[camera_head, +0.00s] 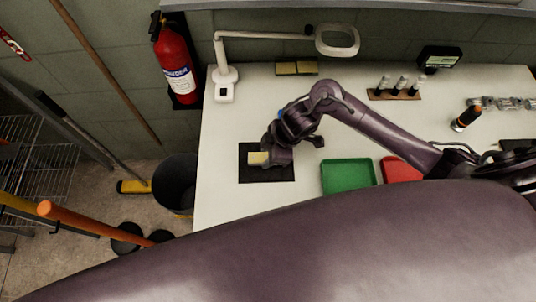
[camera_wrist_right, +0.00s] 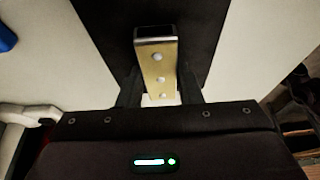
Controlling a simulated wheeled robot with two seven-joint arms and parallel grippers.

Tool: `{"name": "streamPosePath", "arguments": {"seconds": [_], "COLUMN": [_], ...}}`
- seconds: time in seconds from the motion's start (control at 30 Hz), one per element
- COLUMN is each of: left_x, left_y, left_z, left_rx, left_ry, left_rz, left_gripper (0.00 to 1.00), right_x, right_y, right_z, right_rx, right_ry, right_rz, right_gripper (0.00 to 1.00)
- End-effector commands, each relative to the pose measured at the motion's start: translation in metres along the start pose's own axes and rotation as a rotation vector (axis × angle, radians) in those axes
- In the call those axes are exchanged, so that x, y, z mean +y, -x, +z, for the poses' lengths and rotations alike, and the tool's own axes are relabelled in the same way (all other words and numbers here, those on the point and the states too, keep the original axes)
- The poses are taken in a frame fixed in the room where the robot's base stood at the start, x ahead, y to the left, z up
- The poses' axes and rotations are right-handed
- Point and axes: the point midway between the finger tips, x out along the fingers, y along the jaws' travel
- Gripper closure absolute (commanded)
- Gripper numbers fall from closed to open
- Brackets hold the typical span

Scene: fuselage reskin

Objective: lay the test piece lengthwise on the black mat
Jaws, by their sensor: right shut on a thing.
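The test piece (camera_wrist_right: 158,66) is a flat, brass-coloured bar with a row of three holes and a dark far end. My right gripper (camera_wrist_right: 158,88) is shut on it, one dark finger on each side. In the head view the piece shows as a small pale-yellow bar (camera_head: 258,158) sticking out left of my right gripper (camera_head: 270,156). The black mat (camera_head: 267,175) is under both; it also fills the middle of the wrist view (camera_wrist_right: 205,35). The bar points roughly along the mat's longer side. I cannot tell whether it touches the mat. My left gripper is not in view.
A green tray (camera_head: 348,177) and a red tray (camera_head: 400,168) stand right of the mat on the white table (camera_head: 225,128). A magnifier lamp (camera_head: 225,75) stands at the back left. A rack of small bottles (camera_head: 395,94) is farther right. The table left of the mat is clear.

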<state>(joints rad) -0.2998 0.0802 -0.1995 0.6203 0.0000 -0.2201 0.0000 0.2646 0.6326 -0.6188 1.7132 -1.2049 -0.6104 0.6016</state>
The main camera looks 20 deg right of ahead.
Motion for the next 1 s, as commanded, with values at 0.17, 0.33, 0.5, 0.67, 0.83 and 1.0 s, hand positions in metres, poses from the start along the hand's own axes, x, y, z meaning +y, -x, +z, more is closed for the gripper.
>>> {"name": "streamPosePath", "arguments": {"seconds": [0.17, 0.33, 0.5, 0.67, 0.83, 1.0], "left_x": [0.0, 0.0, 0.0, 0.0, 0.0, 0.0], "left_y": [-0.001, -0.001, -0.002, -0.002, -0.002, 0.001], "left_z": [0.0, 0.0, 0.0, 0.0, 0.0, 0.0], "left_rx": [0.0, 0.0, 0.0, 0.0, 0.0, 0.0], "left_ry": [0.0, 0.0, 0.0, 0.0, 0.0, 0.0], "left_rz": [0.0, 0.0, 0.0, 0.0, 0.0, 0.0], "left_gripper": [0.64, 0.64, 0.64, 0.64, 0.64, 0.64], "right_x": [0.001, 0.001, 0.001, 0.0, 0.0, 0.001], "right_y": [-0.006, -0.006, -0.009, -0.009, -0.009, 0.002], "right_z": [0.003, 0.003, 0.004, 0.004, 0.004, 0.002], "right_rx": [0.0, 0.0, 0.0, 0.0, 0.0, 0.0], "right_ry": [0.0, 0.001, 0.0, 0.001, 0.001, 0.003], "right_rz": [0.002, 0.002, 0.002, 0.001, 0.0, 0.002], "right_gripper": [0.91, 0.91, 0.63, 0.46, 0.46, 0.46]}}
